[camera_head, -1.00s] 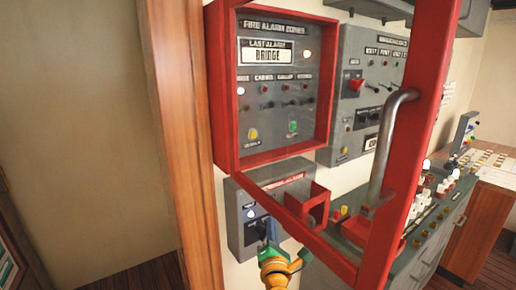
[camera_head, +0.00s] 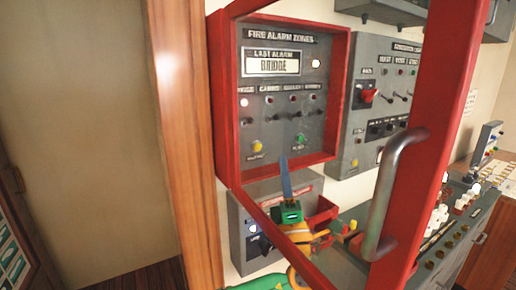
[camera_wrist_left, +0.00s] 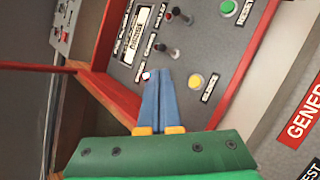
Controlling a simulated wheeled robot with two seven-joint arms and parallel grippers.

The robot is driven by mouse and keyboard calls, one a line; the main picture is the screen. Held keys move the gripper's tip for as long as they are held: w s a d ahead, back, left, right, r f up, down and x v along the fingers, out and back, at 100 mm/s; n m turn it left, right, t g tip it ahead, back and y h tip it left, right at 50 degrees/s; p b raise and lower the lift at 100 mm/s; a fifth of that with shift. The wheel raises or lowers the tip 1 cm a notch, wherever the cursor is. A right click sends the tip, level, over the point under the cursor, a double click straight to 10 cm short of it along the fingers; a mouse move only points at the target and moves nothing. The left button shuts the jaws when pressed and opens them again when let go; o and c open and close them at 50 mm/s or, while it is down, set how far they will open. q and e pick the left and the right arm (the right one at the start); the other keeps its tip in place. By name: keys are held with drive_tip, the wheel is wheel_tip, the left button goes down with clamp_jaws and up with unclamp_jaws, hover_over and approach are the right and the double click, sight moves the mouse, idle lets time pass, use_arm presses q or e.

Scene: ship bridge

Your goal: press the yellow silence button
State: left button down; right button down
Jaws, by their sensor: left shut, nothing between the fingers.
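The yellow button (camera_head: 256,145) is at the lower left of the grey fire alarm panel (camera_head: 270,100), inside an open red box. It also shows in the left wrist view (camera_wrist_left: 196,81), just right of my fingertips. My left gripper (camera_head: 283,160) has its blue fingers shut and empty, pointing up at the panel's lower edge. In the head view the fingertips are right of the yellow button and below the green button (camera_head: 302,139). In the left wrist view the gripper (camera_wrist_left: 158,73) appears apart from the yellow button. My right gripper is not in view.
The box's red door frame (camera_head: 440,150) with a metal handle (camera_head: 393,190) stands open on the right. A grey switch box (camera_head: 243,228) is below, partly behind my arm. Another grey panel (camera_head: 390,90) and a console with several knobs (camera_head: 450,235) are to the right.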

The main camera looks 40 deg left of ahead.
use_arm(q)
drive_tip(key=shift+w+a+b, duration=0.6)
drive_tip(key=shift+a+b, duration=0.4)
drive_tip(key=shift+a, duration=0.35)
drive_tip(key=shift+w+a+b, duration=0.55)
drive_tip(key=shift+a+b, duration=0.45)
drive_tip(key=shift+a, duration=0.35)
drive_tip(key=shift+w+a+b, duration=0.6)
drive_tip(key=shift+a+b, duration=0.4)
drive_tip(key=shift+a, duration=0.35)
drive_tip(key=shift+w+a, duration=0.15)
drive_tip(key=shift+a, duration=0.25)
drive_tip(key=shift+w+a, duration=0.15)
drive_tip(key=shift+a, duration=0.2)
drive_tip(key=shift+d, duration=0.1)
drive_tip(key=shift+s+d+p, duration=0.2)
drive_tip(key=shift+d+p, duration=0.25)
drive_tip(key=shift+s+d+f, duration=0.1)
